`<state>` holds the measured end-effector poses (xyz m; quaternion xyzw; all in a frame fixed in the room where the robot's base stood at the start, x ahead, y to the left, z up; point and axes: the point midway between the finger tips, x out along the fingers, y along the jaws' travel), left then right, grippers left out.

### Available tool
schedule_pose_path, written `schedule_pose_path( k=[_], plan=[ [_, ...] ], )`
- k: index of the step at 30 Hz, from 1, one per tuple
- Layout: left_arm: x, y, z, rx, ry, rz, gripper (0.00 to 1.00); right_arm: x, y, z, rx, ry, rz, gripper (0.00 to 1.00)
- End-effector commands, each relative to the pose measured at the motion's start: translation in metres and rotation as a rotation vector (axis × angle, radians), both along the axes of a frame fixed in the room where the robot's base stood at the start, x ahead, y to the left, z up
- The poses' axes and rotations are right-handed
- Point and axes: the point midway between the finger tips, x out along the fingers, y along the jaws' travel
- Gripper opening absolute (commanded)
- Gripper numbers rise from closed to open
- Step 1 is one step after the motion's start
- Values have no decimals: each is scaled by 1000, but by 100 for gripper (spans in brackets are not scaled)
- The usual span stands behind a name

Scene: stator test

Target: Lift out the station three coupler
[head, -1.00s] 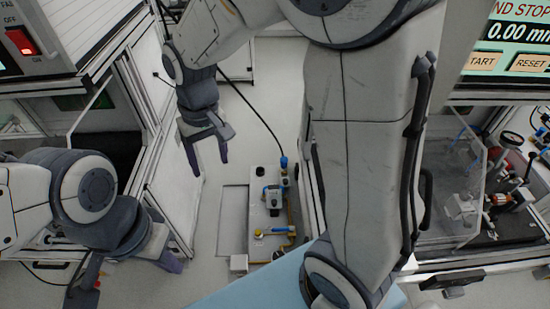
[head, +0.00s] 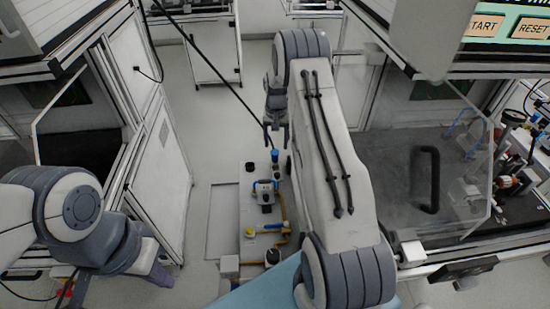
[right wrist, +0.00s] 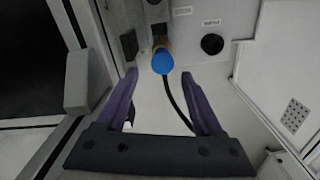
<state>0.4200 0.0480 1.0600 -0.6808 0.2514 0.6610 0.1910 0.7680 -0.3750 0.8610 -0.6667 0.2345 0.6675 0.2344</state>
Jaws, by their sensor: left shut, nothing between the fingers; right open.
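A blue-capped fitting with a brass-coloured body (right wrist: 162,60) stands at a grey panel in the right wrist view. It also shows at the far end of the grey bench unit in the head view (head: 274,156). I cannot read a station number, so I cannot tell whether it is the station three coupler. My right gripper (head: 275,138) is open and empty, its fingers (right wrist: 160,75) pointing towards the blue cap, one to each side in the picture; no contact shows. My left gripper (head: 160,274) is shut and empty at the lower left, partly hidden by its wrist.
The bench unit (head: 248,195) also carries a blue-handled device (head: 265,190), a yellow cap (head: 249,232) and a black round part (head: 272,256). A dark round hole (right wrist: 212,44) lies beside the blue-capped fitting. Cabinets flank the unit, with open floor (head: 215,125) behind it.

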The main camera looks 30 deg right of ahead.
Motion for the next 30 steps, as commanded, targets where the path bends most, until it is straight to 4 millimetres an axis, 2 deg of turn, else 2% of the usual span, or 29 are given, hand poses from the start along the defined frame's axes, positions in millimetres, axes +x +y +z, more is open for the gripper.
schedule_pose_path(
  k=[5, 10, 14, 22, 23, 24, 28, 30],
  plan=[
    [0, 0, 6, 0, 0, 0, 0, -1, 2, -12, 1, 2, 1, 68],
    [0, 0, 18, 0, 0, 0, 0, -4, 7, -37, 1, 3, 1, 68],
    [0, 0, 19, 0, 0, 0, 0, -3, 6, -53, 0, 0, 1, 68],
    [0, 0, 18, 0, 0, 0, 0, -2, 6, -58, 0, -2, 1, 68],
    [0, 0, 18, 0, 0, 0, 0, -3, 6, -58, 0, -2, 1, 64],
    [0, 0, 18, 0, 0, 0, 0, -3, 6, -57, 0, -2, 1, 49],
    [0, 0, 18, 0, 0, 0, 0, -3, 5, -57, 0, -1, 1, 0],
    [0, 0, 19, 0, 0, 0, 0, -2, 5, -57, 0, -2, 1, 0]
  ],
)
